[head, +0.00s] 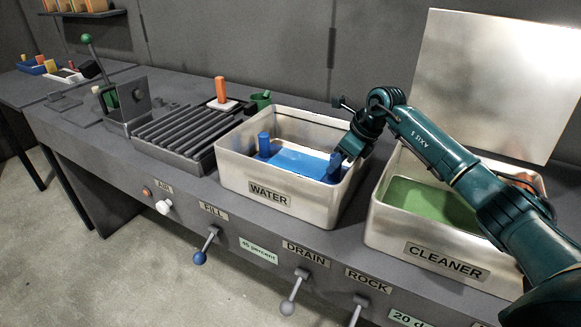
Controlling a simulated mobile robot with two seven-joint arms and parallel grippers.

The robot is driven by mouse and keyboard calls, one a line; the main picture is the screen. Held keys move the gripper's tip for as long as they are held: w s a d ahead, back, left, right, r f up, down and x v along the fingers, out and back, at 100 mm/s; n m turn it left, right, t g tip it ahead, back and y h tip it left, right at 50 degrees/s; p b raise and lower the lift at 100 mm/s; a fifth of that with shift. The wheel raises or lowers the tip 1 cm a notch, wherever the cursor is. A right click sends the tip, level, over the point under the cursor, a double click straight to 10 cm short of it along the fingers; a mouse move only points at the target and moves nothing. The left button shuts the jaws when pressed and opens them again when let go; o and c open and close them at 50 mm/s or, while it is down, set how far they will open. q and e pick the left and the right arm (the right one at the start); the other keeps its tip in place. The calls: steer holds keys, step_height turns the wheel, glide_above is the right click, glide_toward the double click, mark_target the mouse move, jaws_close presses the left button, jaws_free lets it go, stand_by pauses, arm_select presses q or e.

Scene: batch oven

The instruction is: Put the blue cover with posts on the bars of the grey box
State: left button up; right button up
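The blue cover is in the metal box labelled WATER (230,168). One upright blue post (264,143) shows at its left, and another blue post (334,166) at its right. Between them is a flat blue surface (293,160); I cannot tell how much of it is cover and how much is liquid. My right gripper (342,156) reaches down over the box's right side, at the right post. Its fingers are partly hidden, so I cannot tell whether they grip. The grey box with parallel bars (178,128) stands left of the WATER box. My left gripper is out of view.
An orange block on a white base (221,101) and a green cup (261,99) stand behind the bars. A green-knobbed lever (88,42) is further left. The CLEANER box (388,222) with green contents is at right, under my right arm. Handles line the bench front.

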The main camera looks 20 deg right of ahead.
jaws_close()
steer(key=shift+r, duration=0.1)
steer(key=shift+r+p, duration=1.4)
steer(key=shift+r, duration=0.6)
